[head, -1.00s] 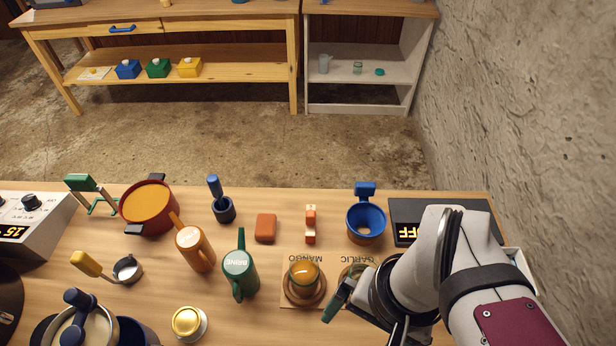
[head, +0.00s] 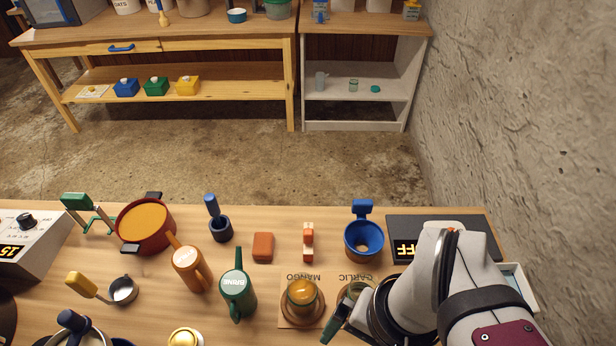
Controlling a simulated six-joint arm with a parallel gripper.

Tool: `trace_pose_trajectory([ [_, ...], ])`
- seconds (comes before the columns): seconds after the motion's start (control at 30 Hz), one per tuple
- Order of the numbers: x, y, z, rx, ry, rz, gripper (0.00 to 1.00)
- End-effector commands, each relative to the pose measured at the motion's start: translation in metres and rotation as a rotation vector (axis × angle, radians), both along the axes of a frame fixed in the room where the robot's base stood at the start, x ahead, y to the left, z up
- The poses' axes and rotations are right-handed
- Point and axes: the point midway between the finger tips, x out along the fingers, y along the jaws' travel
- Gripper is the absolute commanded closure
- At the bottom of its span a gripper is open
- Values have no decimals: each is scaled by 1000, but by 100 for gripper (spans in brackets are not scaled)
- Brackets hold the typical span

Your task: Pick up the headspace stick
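No stick with marks that I can read is plain in view, so I cannot tell for sure which thing is the headspace stick. A small orange-and-white notched piece (head: 308,242) stands or lies on the wooden bench, between a red-brown block and a blue funnel. My gripper (head: 337,323) is at the lower right, low over the bench beside the jar on the GARLIC mat. A dark green narrow part shows at its end; I cannot tell whether it is a finger or a held thing. The arm hides most of the gripper and part of that jar.
An amber jar (head: 302,297) stands on the MANGO mat, left of my gripper. A green BRINE pitcher (head: 238,287), orange pitcher (head: 188,268), red pot (head: 144,226) and blue funnel (head: 364,238) crowd the bench (head: 275,217). A black scale and rough wall are at right.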

Motion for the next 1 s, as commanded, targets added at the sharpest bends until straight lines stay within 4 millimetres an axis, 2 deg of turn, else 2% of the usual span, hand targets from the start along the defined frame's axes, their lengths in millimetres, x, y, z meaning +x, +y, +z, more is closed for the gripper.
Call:
trace_pose_trajectory([
  [0.47, 0, 0, 0, 0, 0, 0, 0],
  [0.67, 0, 0, 0, 0, 0, 0, 32],
  [0.7, 0, 0, 0, 0, 0, 0, 35],
  [0.93, 0, 0, 0, 0, -1, 4, 35],
  [1.0, 13, 1, 5, 1, -12, 87, 35],
])
